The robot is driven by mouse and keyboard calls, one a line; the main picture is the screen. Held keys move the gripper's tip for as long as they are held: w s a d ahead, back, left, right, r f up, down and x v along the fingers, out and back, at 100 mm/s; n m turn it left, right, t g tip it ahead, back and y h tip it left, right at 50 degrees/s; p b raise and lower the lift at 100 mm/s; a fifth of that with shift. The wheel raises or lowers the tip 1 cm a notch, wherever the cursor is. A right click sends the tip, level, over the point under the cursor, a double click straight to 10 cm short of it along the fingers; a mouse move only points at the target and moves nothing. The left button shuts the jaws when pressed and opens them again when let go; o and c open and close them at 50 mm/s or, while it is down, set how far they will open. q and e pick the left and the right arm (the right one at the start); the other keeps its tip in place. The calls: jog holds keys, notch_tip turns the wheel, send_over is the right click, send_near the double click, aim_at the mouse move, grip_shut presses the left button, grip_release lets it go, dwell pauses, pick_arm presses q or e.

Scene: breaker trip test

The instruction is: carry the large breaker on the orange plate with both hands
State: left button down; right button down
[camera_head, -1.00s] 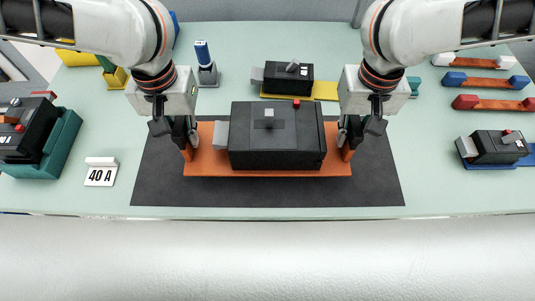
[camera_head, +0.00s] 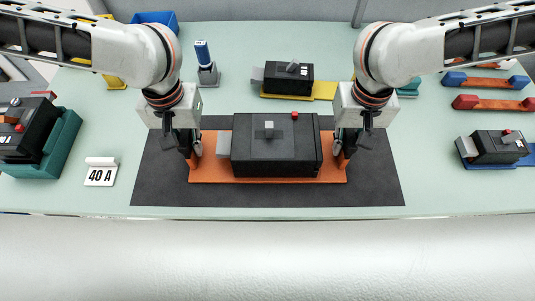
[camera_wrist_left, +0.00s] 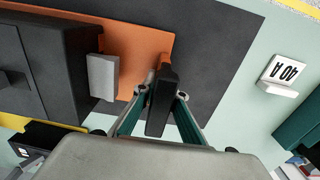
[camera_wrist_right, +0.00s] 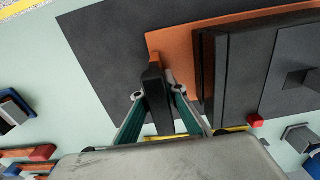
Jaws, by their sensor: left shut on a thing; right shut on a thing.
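The large black breaker (camera_head: 275,155), with a grey toggle and a red button, sits on the orange plate (camera_head: 207,173). My left gripper (camera_head: 192,158) is shut on the plate's left end, and my right gripper (camera_head: 343,160) is shut on its right end. In the left wrist view the orange plate (camera_wrist_left: 138,50) runs up to the fingers, beside the breaker's grey tab (camera_wrist_left: 103,77). In the right wrist view the plate (camera_wrist_right: 172,48) meets the fingers beside the breaker (camera_wrist_right: 240,75). The fingers partly hide the gripped ends. The plate is over the dark mat; I cannot tell whether they touch.
The dark mat (camera_head: 155,185) lies on the pale green table. A "40 A" sign (camera_head: 100,172) and a teal-cradled breaker (camera_head: 60,150) are left. A smaller breaker (camera_head: 288,77) on a yellow plate stands behind. A breaker on a blue plate (camera_head: 498,147) is right.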

pick_arm(q)
jog(key=c, duration=2.3)
grip_release()
jog(key=shift+a+f, duration=0.15)
pick_arm(e)
jog(key=c, duration=2.3)
grip_release()
jog(key=shift+d+f, duration=0.15)
pick_arm(q)
jog(key=shift+o, duration=1.1)
pick_arm(e)
jog(key=shift+o, duration=1.1)
pick_arm(q)
notch_tip(320, 180, up, 12)
pick_arm(e)
notch_tip(320, 180, up, 12)
jog(key=shift+r, duration=0.1)
jog(key=shift+s, duration=0.1)
